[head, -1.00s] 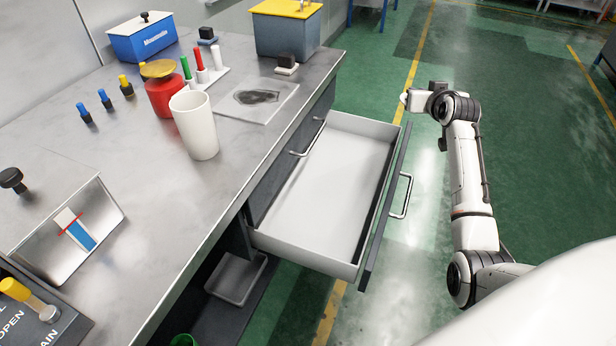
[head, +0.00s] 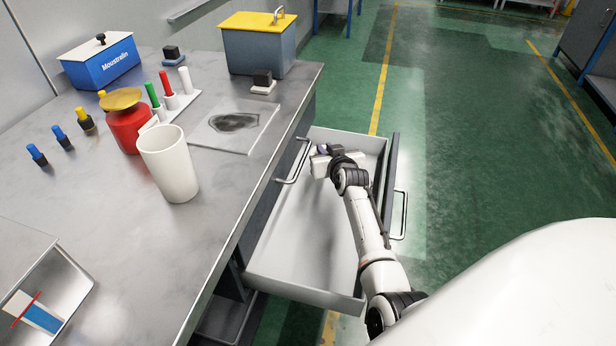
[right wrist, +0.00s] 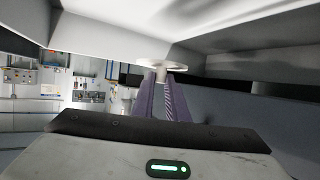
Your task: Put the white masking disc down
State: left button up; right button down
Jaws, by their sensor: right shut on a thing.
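The white masking disc (right wrist: 165,64) shows in the right wrist view as a thin round plate on a short stem. My right gripper (right wrist: 161,86) is shut on the stem, between two purple fingers. In the head view my right gripper (head: 321,152) is over the far part of the open drawer (head: 290,245); the disc is too small to make out there. I cannot tell whether the disc touches the drawer. My left gripper is not in view.
The drawer looks empty, with raised walls and a handle (head: 402,215) on its front. The steel bench (head: 110,215) beside it carries a white cup (head: 168,165), a red pot (head: 128,128) and a blue box (head: 101,63). Green floor is clear at right.

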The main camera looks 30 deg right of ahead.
notch_tip(320, 180, down, 7)
jog(key=shift+b, duration=0.9)
jog(key=shift+f, duration=0.1)
jog(key=w+a, duration=0.2)
jog(key=w, duration=0.1)
jog(key=shift+w+a+b, duration=0.1)
jog(key=shift+a+b, duration=0.2)
jog(key=shift+b, duration=0.05)
jog(key=shift+f, duration=0.5)
jog(key=shift+f, duration=0.1)
jog(key=c, duration=1.7)
grip_release()
jog(key=shift+c, duration=0.2)
